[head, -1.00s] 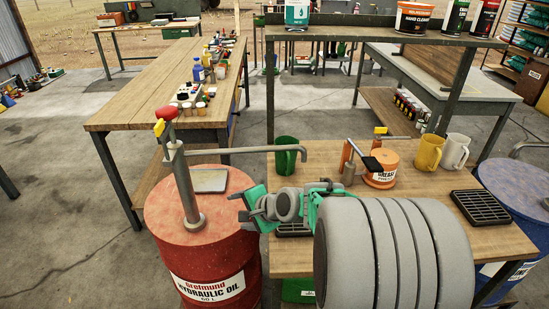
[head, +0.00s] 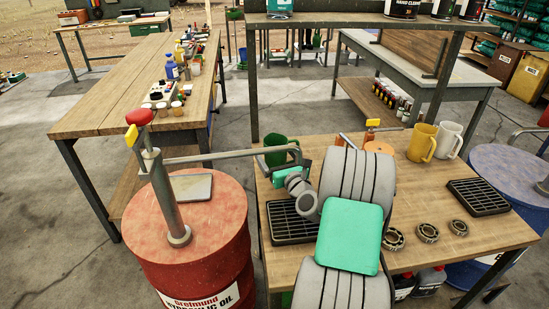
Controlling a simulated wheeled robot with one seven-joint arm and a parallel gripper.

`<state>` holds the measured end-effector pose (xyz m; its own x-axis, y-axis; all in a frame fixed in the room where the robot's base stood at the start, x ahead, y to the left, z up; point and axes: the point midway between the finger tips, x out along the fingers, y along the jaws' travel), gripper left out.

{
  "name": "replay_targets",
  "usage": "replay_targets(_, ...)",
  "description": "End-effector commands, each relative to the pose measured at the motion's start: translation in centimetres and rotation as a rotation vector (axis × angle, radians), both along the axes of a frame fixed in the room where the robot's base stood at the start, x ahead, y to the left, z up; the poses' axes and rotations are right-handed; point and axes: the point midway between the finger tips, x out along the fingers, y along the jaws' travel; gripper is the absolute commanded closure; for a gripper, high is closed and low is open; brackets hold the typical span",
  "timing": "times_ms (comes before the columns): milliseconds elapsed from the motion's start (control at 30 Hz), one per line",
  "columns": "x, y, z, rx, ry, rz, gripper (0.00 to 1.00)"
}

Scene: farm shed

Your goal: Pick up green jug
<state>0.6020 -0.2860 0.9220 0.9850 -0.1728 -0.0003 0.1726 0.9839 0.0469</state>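The green jug (head: 274,155) stands on the wooden workbench (head: 470,238) near its far left edge, just behind the pump's spout pipe. Its lower right side is partly covered by my arm. A teal part of my gripper (head: 305,166) shows just right of and in front of the jug. The fingers are hidden or too small to make out, so I cannot tell whether they are open or touch the jug.
A red oil drum (head: 205,262) with a hand pump (head: 168,195) stands at left, its pipe reaching to the jug. A black grate (head: 290,222) lies under my arm. A yellow mug (head: 422,143), white mug (head: 448,140) and bearings (head: 427,233) are at right.

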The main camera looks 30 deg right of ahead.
Motion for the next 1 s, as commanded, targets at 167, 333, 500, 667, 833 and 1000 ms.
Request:
replay_targets(167,0.16,-0.16,0.00,-0.001,0.000,-0.003,0.05)
replay_targets(333,0.09,-0.27,0.00,-0.001,0.000,-0.004,0.15)
replay_targets(500,0.09,-0.25,0.01,-0.001,0.000,-0.004,0.29)
replay_targets(667,0.09,-0.24,0.00,-0.001,0.000,-0.003,0.42)
replay_targets(833,0.09,-0.23,0.00,-0.001,0.000,-0.003,0.56)
replay_targets(1000,0.09,-0.23,0.00,-0.001,0.000,-0.003,0.70)
